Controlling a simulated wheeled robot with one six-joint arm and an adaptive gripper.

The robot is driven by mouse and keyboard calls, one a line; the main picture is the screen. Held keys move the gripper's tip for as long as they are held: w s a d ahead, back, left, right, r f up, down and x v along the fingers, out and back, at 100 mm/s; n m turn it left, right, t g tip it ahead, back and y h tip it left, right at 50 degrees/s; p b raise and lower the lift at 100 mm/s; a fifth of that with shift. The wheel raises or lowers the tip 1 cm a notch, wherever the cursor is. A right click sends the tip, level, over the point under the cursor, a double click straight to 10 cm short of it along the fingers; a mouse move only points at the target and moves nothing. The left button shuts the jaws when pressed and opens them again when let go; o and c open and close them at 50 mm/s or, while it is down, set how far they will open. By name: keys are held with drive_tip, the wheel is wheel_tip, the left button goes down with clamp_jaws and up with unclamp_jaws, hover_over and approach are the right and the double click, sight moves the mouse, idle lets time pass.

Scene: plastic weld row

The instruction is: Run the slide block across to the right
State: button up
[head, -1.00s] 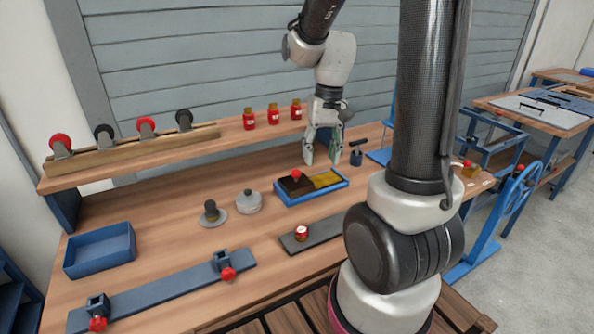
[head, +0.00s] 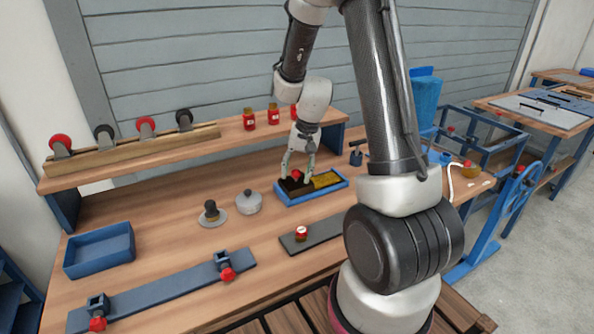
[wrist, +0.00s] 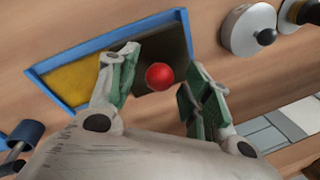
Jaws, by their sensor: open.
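The slide block (head: 287,186) is a dark piece with a red knob (head: 296,174), at the left part of a blue-rimmed tray (head: 316,195). A yellow area (head: 326,180) shows to its right. My gripper (head: 297,179) is lowered over the tray with its fingers apart on both sides of the knob. In the wrist view, the red knob (wrist: 158,76) stands between the open green-padded fingers (wrist: 163,68), with a visible gap on the right side. The yellow area (wrist: 75,85) is at the left there. Contact with the knob cannot be told.
A lidded grey pot (head: 248,203) and a black-knobbed disc (head: 212,214) stand left of the tray. A dark bar (head: 325,231) with a red-and-white knob lies in front. A dark blue upright tool (head: 356,156) stands behind right. Red jars (head: 249,119) stand on the shelf above.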

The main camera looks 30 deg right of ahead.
drive_tip(key=shift+c, duration=0.5)
clamp_jaws()
drive_tip(key=d, duration=1.1)
drive_tip(key=shift+d, duration=0.15)
drive_tip(key=shift+o, duration=0.5)
unclamp_jaws()
drive_tip(key=shift+d, duration=0.15)
wheel_tip(320, 180, up, 12)
drive_tip(key=s+d, duration=0.1)
drive_tip(key=d, duration=0.1)
drive_tip(key=shift+s, duration=0.15)
drive_tip(key=shift+a+f, duration=0.1)
drive_tip(key=shift+f, duration=0.05)
